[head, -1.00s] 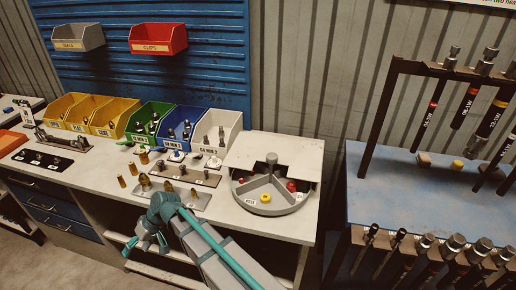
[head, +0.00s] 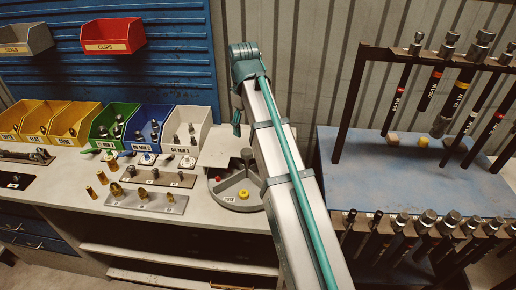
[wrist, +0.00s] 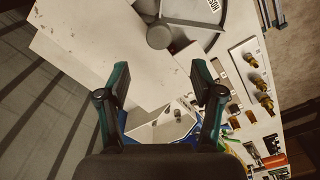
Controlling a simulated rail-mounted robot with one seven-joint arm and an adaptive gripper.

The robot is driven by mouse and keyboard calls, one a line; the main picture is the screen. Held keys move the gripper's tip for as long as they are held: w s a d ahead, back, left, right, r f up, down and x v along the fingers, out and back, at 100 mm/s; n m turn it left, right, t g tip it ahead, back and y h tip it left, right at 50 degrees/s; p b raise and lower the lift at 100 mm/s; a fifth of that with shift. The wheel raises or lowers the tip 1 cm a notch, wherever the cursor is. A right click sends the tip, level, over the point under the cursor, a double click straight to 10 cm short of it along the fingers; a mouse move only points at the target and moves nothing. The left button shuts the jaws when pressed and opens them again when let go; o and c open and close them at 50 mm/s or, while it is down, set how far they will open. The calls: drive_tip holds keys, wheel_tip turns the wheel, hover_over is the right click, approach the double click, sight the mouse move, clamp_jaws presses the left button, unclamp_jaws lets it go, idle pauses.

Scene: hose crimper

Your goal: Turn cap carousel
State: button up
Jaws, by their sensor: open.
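The cap carousel (head: 250,205) is a round grey tray with dividers and a central knob (head: 247,154), on the bench left of my arm. A yellow cap (head: 243,194) lies in its front part. My arm covers its right side, and a white cover plate (head: 215,152) lies over its back. In the wrist view the carousel (wrist: 232,25) shows at the top, with the knob (wrist: 160,36) just beyond my fingertips. My gripper (wrist: 163,75) is open, empty and apart from the knob. In the head view it is mostly hidden behind my arm.
White (head: 186,128), blue (head: 150,128) and green (head: 113,125) bins stand left of the carousel. A plate with brass fittings (head: 145,199) lies before them. A dark hose rack (head: 352,105) stands on the blue table (head: 370,175) at the right.

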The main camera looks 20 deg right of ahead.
sight(247, 152)
wheel_tip(247, 152, down, 11)
drive_tip(key=p, duration=0.2)
drive_tip(key=shift+d+r+p, duration=0.1)
drive_tip(key=shift+r+p, duration=0.05)
drive_tip(key=shift+p, duration=0.2)
clamp_jaws()
idle(0.5)
